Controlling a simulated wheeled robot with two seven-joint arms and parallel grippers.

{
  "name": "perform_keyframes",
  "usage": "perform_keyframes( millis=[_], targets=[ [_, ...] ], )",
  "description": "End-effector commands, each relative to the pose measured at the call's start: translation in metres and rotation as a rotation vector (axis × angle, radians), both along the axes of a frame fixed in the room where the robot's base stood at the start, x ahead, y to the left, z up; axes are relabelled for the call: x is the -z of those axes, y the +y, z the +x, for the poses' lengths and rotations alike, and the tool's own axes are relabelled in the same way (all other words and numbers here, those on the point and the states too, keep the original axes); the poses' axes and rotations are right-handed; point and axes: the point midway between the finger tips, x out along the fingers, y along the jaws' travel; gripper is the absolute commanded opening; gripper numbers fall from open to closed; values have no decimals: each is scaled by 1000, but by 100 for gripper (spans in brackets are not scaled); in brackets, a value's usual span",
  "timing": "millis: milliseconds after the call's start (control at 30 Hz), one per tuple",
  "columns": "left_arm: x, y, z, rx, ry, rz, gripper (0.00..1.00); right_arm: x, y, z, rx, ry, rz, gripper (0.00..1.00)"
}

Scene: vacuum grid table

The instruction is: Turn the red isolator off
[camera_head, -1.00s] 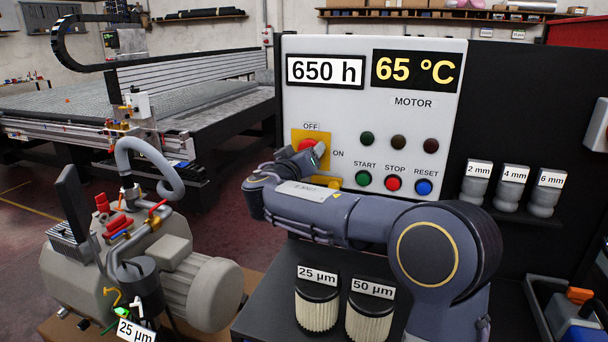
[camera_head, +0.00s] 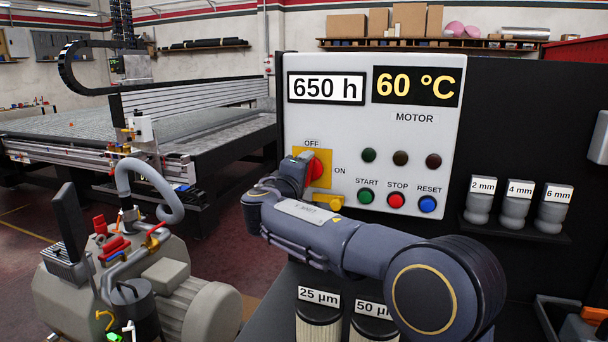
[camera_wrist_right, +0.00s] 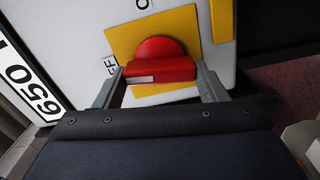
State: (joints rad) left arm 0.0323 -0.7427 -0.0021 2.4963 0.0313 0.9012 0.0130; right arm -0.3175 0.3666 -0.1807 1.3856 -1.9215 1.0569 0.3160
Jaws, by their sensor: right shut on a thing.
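The red isolator (camera_head: 316,170) is a round red knob with a raised handle on a yellow plate (camera_head: 326,158) at the lower left of the white panel. OFF is printed above the plate and ON to its right. My right gripper (camera_head: 302,166) reaches it from the left side, covering part of the knob. In the right wrist view the red handle (camera_wrist_right: 160,70) lies between the two fingers, gripped at its ends. A pale mark on the handle is at the end toward the OFF lettering. My left gripper is out of view.
A yellow part (camera_head: 336,199) sits just below the isolator. START (camera_head: 364,196), STOP (camera_head: 396,200) and RESET (camera_head: 428,204) buttons are close to the right. Above them are dark lamps. The pump (camera_head: 150,290) stands at the lower left; filters (camera_head: 318,325) stand below my forearm.

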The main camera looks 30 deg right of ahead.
Motion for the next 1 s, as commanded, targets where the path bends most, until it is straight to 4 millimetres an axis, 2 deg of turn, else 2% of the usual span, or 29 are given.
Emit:
perform_keyframes(
  millis=[400, 933, 967, 1000],
  targets=[
    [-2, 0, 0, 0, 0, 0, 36, 1, 1, 0, 0, 135, -115, 43],
    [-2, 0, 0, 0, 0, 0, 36, 2, 1, 0, -1, 153, -129, 43],
    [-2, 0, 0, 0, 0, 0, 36, 2, 1, 0, -1, 153, -129, 69],
    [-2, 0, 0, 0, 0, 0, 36, 2, 1, 0, -1, 153, -129, 75]
  ],
)
